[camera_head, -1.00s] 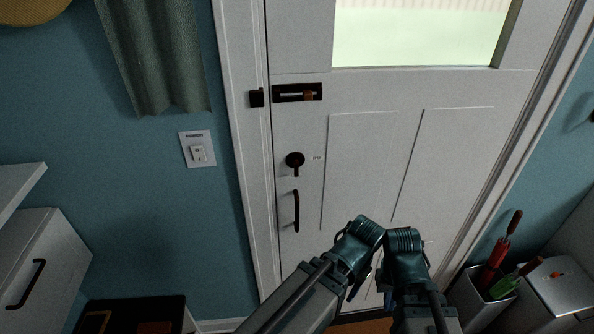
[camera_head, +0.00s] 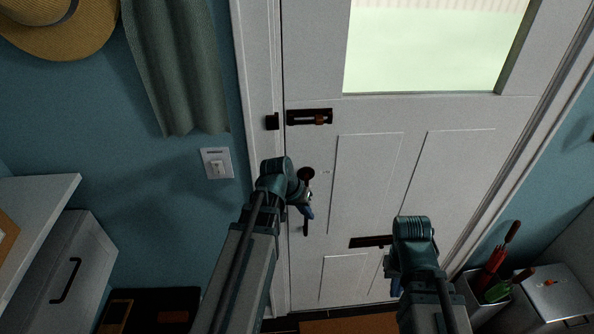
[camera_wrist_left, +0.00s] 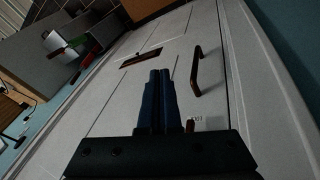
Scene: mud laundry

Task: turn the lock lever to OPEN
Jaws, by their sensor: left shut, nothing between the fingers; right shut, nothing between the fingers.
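The lock lever's round dark base (camera_head: 306,174) shows on the white door, above the pull handle. The lever arm below it is mostly hidden behind my left gripper in the head view. In the left wrist view a small reddish-brown end of the lever (camera_wrist_left: 190,126) shows beside a small label (camera_wrist_left: 196,119), just right of the finger bases. My left gripper (camera_head: 309,212) is shut and empty, in front of the door just below the lock's base; whether it touches the lever I cannot tell. My right gripper (camera_head: 394,290) is shut and empty, lower right.
A dark pull handle (camera_wrist_left: 196,72) and a mail slot (camera_head: 371,241) are on the door. A slide bolt (camera_head: 310,117) sits above the lock. A light switch (camera_head: 216,163) is on the blue wall at left. A bin with umbrellas (camera_head: 484,303) stands at right.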

